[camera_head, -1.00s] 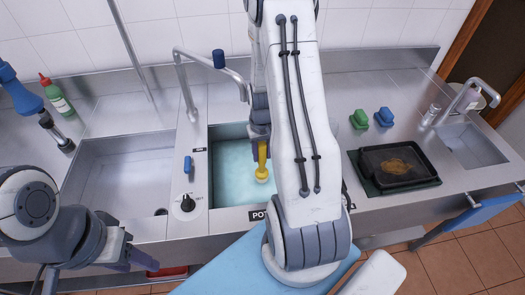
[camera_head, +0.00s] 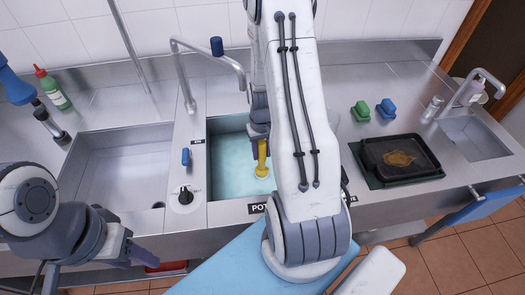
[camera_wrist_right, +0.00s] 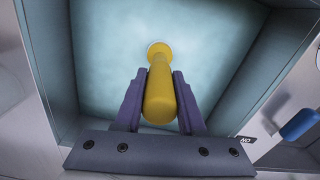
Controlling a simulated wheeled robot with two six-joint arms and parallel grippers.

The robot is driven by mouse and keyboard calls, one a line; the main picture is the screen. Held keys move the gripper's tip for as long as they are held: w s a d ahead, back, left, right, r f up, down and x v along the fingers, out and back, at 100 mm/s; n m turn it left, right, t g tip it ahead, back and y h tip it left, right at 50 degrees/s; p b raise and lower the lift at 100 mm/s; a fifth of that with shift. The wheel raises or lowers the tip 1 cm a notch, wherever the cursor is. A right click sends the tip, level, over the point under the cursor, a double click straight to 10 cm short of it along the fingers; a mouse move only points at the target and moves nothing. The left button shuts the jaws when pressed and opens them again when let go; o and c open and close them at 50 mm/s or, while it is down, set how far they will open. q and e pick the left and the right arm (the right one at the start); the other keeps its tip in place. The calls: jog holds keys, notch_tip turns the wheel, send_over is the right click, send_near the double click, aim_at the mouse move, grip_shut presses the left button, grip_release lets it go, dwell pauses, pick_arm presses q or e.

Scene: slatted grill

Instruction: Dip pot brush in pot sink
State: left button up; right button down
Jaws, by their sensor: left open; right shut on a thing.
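The yellow pot brush (camera_head: 262,158) is over the water-filled pot sink (camera_head: 226,190) in the head view. My right gripper (camera_head: 261,137) is shut on its handle, and the brush hangs roughly upright with its head downward. In the right wrist view the handle (camera_wrist_right: 160,97) sits between both fingers of the gripper (camera_wrist_right: 160,75). My left gripper (camera_head: 140,256) is open and empty in front of the left basin.
A tap (camera_head: 225,58) arches above the pot sink. The left basin (camera_head: 115,185) is empty. Green (camera_head: 360,110) and blue (camera_head: 386,108) blocks stand right, behind a black tray (camera_head: 400,158). A green bottle (camera_head: 52,90) stands far left. My right arm hides part of the pot sink.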

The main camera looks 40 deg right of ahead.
jog(key=shift+r, duration=0.15)
dwell(0.4)
notch_tip(320, 180, up, 16)
jog(key=p, duration=1.3)
jog(key=shift+f, duration=0.2)
dwell(0.6)
